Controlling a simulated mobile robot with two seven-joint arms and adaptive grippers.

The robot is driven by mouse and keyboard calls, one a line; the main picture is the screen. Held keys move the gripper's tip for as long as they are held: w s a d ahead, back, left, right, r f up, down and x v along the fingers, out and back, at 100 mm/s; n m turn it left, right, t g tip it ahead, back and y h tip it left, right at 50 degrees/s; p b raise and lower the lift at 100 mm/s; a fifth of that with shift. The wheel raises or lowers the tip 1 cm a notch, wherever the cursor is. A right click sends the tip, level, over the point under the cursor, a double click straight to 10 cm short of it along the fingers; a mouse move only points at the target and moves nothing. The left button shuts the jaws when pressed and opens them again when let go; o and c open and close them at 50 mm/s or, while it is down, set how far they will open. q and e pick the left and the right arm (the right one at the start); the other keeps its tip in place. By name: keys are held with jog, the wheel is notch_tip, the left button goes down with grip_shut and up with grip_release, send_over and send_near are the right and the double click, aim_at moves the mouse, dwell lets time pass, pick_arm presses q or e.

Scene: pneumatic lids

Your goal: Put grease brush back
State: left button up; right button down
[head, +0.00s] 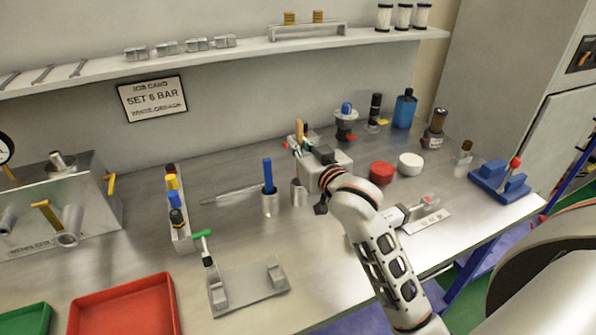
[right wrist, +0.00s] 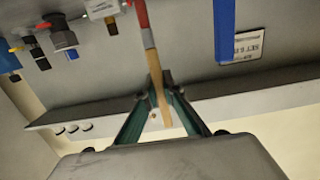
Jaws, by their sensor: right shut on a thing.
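My right gripper (head: 302,146) is shut on the grease brush, high over the middle of the bench. The brush's tan wooden handle (head: 299,129) shows above the fingers. In the right wrist view the handle (right wrist: 151,62) runs between the fingertips (right wrist: 157,82), and a red part (right wrist: 141,14) leads out of the top of the picture. The brush's far end is not visible there. A small metal cup (head: 297,193), seemingly empty, stands below the gripper. My left gripper is out of view.
Another metal cup (head: 269,206) close by holds a blue-handled tool (head: 267,172). A red lid (head: 381,173) and white tub (head: 410,163) are to the right. A fixture plate (head: 246,293) and red tray (head: 125,306) lie in front left.

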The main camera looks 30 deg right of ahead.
notch_tip(320, 180, down, 8)
jog(key=shift+f, duration=0.15)
dwell(0.3)
jog(key=shift+f, duration=0.2)
jog(key=c, duration=2.2)
grip_release()
jog(key=shift+o, duration=0.2)
jog(key=shift+r, duration=0.1)
jog(key=shift+r, duration=0.1)
jog(key=s, duration=1.2)
jog(key=shift+a+r+b, duration=0.4)
jog(key=shift+r, duration=0.05)
